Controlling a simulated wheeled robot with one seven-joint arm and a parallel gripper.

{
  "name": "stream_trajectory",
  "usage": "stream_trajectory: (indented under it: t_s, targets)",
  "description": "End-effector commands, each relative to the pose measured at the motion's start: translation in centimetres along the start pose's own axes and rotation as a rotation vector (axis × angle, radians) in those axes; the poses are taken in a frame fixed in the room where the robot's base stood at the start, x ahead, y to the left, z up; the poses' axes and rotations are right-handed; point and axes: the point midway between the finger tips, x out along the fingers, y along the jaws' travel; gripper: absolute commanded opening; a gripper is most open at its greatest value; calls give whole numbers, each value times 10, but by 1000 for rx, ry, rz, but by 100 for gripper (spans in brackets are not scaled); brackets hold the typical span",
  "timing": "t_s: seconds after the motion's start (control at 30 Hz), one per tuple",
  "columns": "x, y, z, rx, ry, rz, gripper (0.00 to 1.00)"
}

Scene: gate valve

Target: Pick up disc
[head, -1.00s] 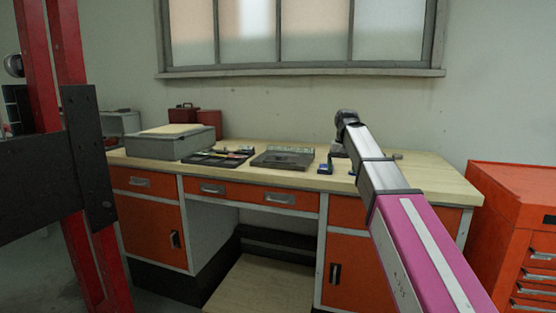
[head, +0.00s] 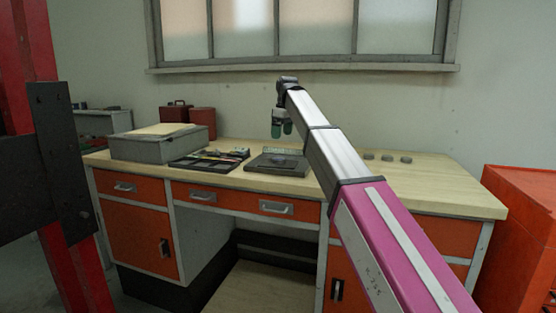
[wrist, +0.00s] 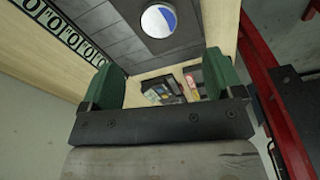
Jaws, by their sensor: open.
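A round, shiny disc (wrist: 158,20) with a blue and white face lies on a dark grey plate (wrist: 125,20) in the wrist view. In the head view the dark plate (head: 262,167) is on the workbench below my gripper, and the disc is too small to make out clearly. My gripper (head: 282,131) hangs above the plate, green fingertips down. In the wrist view my gripper (wrist: 161,80) is open, its two green fingers wide apart with nothing between them. The disc is apart from the fingers, beyond them toward the top of the picture.
A tool tray (head: 205,162) and a grey box (head: 155,145) stand left of the plate on the wooden workbench (head: 450,190). Several small grey round pieces (head: 388,157) lie right of my arm. A red post (head: 38,60) stands at left, a red cabinet (head: 520,240) at right.

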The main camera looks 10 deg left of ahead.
Motion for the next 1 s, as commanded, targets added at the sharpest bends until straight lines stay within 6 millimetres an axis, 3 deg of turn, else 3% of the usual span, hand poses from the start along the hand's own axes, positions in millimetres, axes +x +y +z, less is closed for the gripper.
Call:
stream_trajectory:
  t_s: [0.17, 0.4, 0.67, 1.0]
  targets:
    - [12, -2, -2, -14, 1, -1, 86]
    - [46, -1, -1, -12, 0, -1, 86]
    - [64, 0, -2, -11, 1, -1, 86]
    - [105, 1, -2, -11, 1, 0, 86]
